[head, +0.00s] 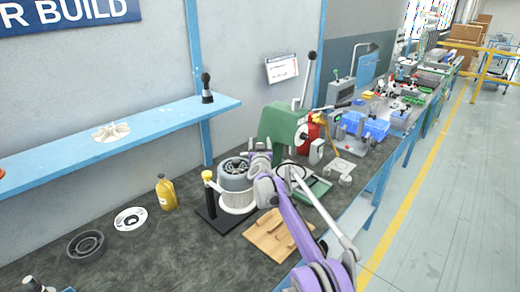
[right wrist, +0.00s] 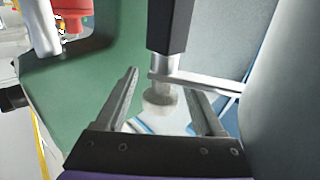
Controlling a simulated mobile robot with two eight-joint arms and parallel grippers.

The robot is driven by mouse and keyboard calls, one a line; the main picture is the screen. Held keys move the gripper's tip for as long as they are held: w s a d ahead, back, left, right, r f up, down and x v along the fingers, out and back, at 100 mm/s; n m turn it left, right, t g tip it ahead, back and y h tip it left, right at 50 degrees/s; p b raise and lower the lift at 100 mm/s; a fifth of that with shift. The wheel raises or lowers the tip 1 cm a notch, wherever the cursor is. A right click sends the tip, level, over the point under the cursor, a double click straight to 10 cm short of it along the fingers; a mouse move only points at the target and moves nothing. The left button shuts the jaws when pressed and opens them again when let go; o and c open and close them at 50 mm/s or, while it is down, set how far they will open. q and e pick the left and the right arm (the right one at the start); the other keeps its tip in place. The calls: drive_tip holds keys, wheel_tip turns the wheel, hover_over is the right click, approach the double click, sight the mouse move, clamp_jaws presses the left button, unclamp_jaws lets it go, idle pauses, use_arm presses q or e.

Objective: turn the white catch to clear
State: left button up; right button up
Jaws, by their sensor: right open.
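My right gripper (head: 262,148) is open over the bench, beside the grey motor-like housing (head: 234,174) and in front of the green press (head: 284,127). In the right wrist view its two fingers (right wrist: 163,100) stand apart on either side of a pale, whitish knob (right wrist: 160,104) below a dark square post (right wrist: 170,25). A flat grey bar (right wrist: 200,84) runs right from beside the knob. I cannot tell whether this knob is the white catch, or whether a finger touches it. The housing sits in a white ring holder (head: 236,208). My left gripper is not in view.
A black stand (head: 212,205) with a yellow knob (head: 208,175) is left of the housing. A wooden board (head: 268,238) lies in front. A blue shelf (head: 60,168) runs above.

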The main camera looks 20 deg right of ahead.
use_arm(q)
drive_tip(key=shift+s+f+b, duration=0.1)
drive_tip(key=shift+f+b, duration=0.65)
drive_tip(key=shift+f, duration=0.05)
use_arm(e)
drive_tip(key=v, duration=1)
drive_tip(key=shift+s, duration=0.25)
drive_tip(key=shift+c, duration=0.2)
